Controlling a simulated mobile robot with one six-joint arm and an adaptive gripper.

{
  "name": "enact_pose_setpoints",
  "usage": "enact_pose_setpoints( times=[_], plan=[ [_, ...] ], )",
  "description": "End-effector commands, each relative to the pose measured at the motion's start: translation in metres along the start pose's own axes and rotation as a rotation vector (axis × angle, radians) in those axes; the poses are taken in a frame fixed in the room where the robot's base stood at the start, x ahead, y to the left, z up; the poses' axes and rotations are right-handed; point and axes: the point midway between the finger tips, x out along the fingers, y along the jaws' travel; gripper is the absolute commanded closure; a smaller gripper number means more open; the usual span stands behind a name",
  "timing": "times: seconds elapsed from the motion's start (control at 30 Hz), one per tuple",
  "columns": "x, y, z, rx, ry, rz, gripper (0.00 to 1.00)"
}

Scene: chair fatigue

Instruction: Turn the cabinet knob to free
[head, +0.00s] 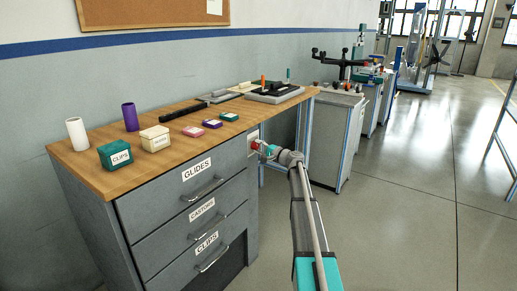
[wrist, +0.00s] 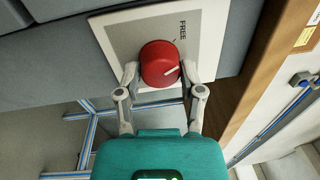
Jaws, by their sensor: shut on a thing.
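The red cabinet knob (wrist: 160,64) sits on a pale plate (wrist: 118,33) in the wrist view. The word FREE (wrist: 183,29) is printed above the knob, slightly right, beside a short dark tick. The knob's white pointer line aims right and slightly up, at an angle away from that tick. My gripper (wrist: 158,72) is shut on the knob, one finger on each side. In the head view, the knob (head: 255,144) is a small red patch on the right end of the grey cabinet (head: 160,225), partly hidden by my gripper (head: 260,147).
The cabinet's wooden top (head: 95,175) holds a white cylinder (head: 76,134), a purple cylinder (head: 130,117), a green CLIPS box (head: 115,155) and other small boxes. Drawers labelled GLIDES, CASTORS and CLIPS face front. Open floor (head: 400,200) lies to the right.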

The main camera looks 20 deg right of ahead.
Motion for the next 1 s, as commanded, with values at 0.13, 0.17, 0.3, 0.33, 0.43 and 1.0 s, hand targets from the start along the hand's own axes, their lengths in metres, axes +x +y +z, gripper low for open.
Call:
enact_pose_setpoints(
  times=[0.13, 0.17, 0.3, 0.33, 0.43, 1.0],
  plan=[
    [0.0011, -0.0001, 0.0001, -0.116, -0.011, -0.001, 0.97],
    [0.0011, -0.0001, 0.0001, -0.137, -0.012, -0.002, 0.97],
    [0.0011, -0.0003, 0.0002, -0.218, -0.019, -0.003, 0.97],
    [0.0011, -0.0003, 0.0002, -0.231, -0.02, -0.003, 0.97],
    [0.0011, -0.0003, 0.0004, -0.266, -0.023, -0.004, 0.97],
    [0.0009, -0.0001, 0.0005, -0.302, -0.026, -0.004, 0.46]
  ],
)
